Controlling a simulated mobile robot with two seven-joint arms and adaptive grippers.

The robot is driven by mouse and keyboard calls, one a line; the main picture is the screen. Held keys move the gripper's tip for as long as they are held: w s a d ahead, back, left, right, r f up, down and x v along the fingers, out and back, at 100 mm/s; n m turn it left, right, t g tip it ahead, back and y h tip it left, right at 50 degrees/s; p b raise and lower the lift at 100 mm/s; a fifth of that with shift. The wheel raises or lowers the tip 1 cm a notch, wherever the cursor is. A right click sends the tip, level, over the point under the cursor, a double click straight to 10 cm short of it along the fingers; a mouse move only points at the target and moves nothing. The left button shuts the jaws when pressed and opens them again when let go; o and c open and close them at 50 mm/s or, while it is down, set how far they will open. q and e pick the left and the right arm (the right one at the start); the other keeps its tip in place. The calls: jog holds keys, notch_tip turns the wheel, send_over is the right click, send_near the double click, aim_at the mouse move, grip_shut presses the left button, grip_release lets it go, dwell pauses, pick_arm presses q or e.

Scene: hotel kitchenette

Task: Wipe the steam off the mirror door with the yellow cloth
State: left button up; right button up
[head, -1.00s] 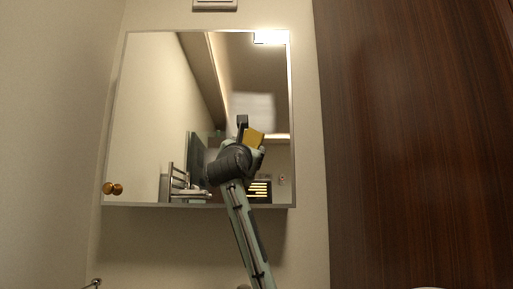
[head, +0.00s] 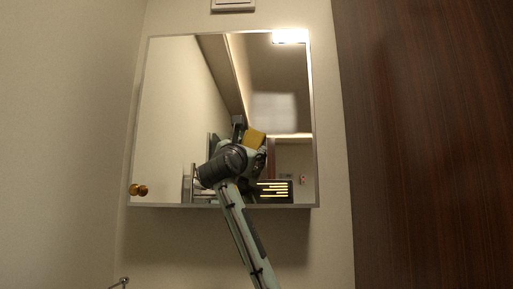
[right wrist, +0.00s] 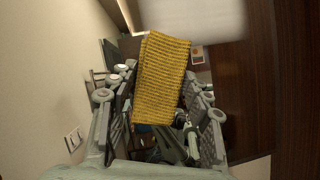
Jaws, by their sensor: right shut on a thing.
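The mirror door (head: 180,100) fills the front of a wall cabinet in the head view. A pale, hazy patch of steam (head: 274,108) is on its right half; it also shows at the top of the right wrist view (right wrist: 195,18). My right gripper (head: 250,141) is shut on the yellow cloth (head: 256,136), in front of the mirror just below and left of the patch. In the right wrist view the cloth (right wrist: 162,80) stands upright between the fingers, its top near the patch's lower edge. I cannot tell whether it touches the glass. My left gripper is not in view.
A brass knob (head: 138,190) sits at the door's lower left. Dark wood panelling (head: 430,140) stands at the right, and a plain wall (head: 60,130) at the left. A small framed fixture (head: 233,5) is above the cabinet.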

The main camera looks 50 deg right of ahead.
jog(key=shift+w+a, duration=0.65)
jog(key=shift+w, duration=0.2)
jog(key=shift+w+a, duration=0.65)
jog(key=shift+w, duration=0.15)
jog(key=shift+r, duration=1.2)
send_near(293, 128)
jog(key=shift+w+d+r+b, duration=0.1)
jog(key=shift+w+d, duration=0.35)
jog(key=shift+d, duration=0.4)
jog(key=shift+w+d+b, duration=0.15)
jog(key=shift+w+d, duration=0.3)
jog(key=shift+d, duration=0.4)
jog(key=shift+w+d+b, duration=0.1)
jog(key=shift+w+d, duration=0.4)
jog(key=shift+d, duration=0.35)
jog(key=shift+r+p, duration=0.4)
jog(key=shift+r, duration=0.75)
jog(key=shift+w+a, duration=1.7)
jog(key=shift+w, duration=0.4)
jog(key=shift+w+a, duration=1.65)
jog(key=shift+w, duration=0.4)
jog(key=shift+w+a, duration=1.7)
jog(key=shift+w, duration=0.4)
notch_tip(293, 128, up, 2)
jog(key=shift+s+d+r, duration=0.1)
jog(key=shift+s+r, duration=0.05)
jog(key=shift+r, duration=0.05)
